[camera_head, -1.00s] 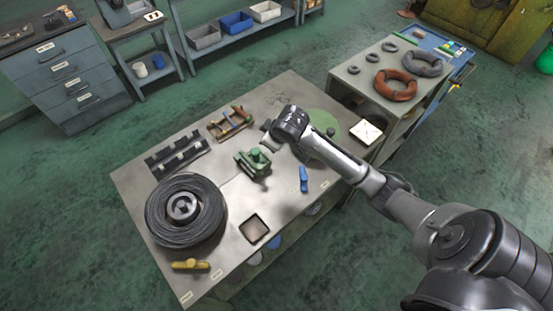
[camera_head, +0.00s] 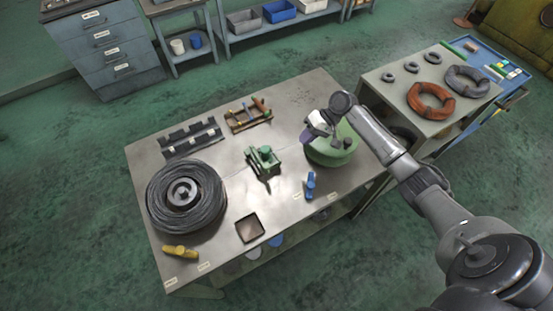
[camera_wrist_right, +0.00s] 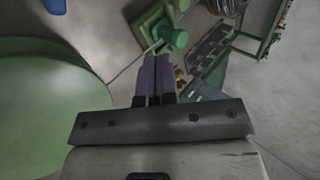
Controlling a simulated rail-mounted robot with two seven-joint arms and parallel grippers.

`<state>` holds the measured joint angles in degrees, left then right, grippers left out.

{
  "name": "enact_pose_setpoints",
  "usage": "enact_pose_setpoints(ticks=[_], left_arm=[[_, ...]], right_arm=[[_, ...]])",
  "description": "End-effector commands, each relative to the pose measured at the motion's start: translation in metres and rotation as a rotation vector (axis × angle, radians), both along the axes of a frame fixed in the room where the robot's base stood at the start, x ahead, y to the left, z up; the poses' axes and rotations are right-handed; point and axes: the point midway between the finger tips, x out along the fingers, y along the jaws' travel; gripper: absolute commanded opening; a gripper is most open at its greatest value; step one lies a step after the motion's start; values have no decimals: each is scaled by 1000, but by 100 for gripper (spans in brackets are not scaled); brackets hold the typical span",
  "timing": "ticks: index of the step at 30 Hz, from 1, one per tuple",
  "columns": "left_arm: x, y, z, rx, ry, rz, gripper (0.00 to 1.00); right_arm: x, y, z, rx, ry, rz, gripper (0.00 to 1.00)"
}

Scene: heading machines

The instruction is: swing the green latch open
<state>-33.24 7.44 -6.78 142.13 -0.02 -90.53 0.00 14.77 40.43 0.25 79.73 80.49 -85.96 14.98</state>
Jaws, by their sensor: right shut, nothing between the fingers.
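The green latch device (camera_head: 264,160), a small green block with a round green knob, stands near the middle of the grey workbench (camera_head: 215,150). It also shows at the top of the right wrist view (camera_wrist_right: 165,28), just beyond my fingertips. I cannot tell how far its latch is swung. My right gripper (camera_head: 305,137) is up and to the right of the device in the head view, over the edge of a green round disc (camera_head: 333,150). Its two purple fingers (camera_wrist_right: 155,62) are together with nothing between them. My left gripper is not in view.
A black wire coil (camera_head: 160,212) lies at the bench's left. A black slotted rack (camera_head: 190,138), a wooden-handled tool tray (camera_head: 248,115), a blue tool (camera_head: 311,183), a square dish (camera_head: 249,228) and a yellow tool (camera_head: 180,252) surround the device.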

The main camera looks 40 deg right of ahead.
Motion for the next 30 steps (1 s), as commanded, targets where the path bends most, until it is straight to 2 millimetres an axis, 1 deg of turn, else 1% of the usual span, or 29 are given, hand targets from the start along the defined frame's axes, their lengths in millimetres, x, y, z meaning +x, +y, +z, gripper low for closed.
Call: enact_pose_setpoints(ticks=[9,14,17,27,29,30], left_arm=[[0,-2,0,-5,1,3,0],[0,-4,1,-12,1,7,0],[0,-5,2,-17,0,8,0],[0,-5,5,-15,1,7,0],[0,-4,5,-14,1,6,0],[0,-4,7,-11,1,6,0]], right_arm=[[0,1,-1,-2,0,1,0],[3,8,-9,-1,1,1,0],[6,19,-20,1,1,3,0],[22,59,-67,0,2,2,0],[24,64,-74,-1,1,1,0],[26,70,-74,0,-1,2,0]])
